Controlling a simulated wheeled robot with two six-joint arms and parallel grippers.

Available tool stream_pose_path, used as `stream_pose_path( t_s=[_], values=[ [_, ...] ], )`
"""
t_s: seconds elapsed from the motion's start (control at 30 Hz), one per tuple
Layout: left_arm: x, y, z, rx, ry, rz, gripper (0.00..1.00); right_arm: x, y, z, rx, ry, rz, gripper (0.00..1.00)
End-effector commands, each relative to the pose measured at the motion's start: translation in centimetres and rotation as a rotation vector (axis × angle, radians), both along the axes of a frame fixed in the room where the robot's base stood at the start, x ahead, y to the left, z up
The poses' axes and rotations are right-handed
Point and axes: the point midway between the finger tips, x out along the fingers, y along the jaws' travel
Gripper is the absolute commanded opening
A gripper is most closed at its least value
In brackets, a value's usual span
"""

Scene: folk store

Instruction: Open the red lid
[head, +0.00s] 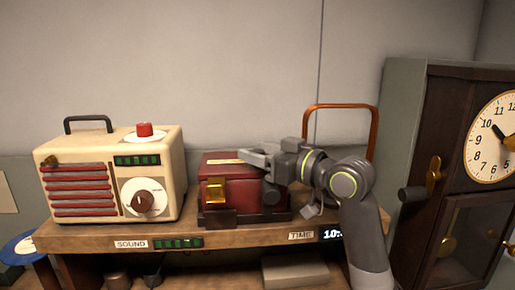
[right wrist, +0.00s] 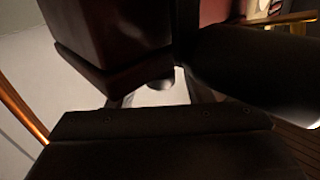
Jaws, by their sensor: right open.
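The red box (head: 240,190) with a gold clasp (head: 215,190) sits on the wooden shelf, in a dark base. Its red lid (head: 222,158) looks shut, with a yellowish strip on top. My right gripper (head: 257,172) is open at the lid's right part, one finger over the top and the other lower in front of the box. I cannot tell whether it touches. In the right wrist view, a dark red block (right wrist: 105,30), likely part of the box, fills the upper left; the image is dark. My left gripper is not in view.
A cream radio (head: 110,180) with a red button (head: 144,129) and a dial stands left of the box. A copper-coloured frame (head: 341,106) rises behind my right arm. A tall clock (head: 445,170) stands at the right. The shelf front (head: 225,238) carries SOUND and TIME labels.

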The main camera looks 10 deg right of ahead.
Motion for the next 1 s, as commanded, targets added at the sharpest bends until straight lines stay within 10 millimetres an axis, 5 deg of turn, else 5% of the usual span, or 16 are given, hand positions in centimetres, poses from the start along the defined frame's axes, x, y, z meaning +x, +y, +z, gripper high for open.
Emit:
stream_pose_path(
  t_s=[0.37,0.73,1.0],
  values=[
    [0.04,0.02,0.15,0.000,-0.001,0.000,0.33,0.41,0.48,-0.02,-0.001,-0.001,0.001,0.47],
    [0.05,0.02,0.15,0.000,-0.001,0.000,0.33,0.39,0.46,-0.01,-0.001,-0.001,0.001,0.01],
    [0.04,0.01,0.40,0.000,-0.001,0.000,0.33,0.42,0.44,0.15,-0.001,0.005,0.001,0.00]
  ],
)
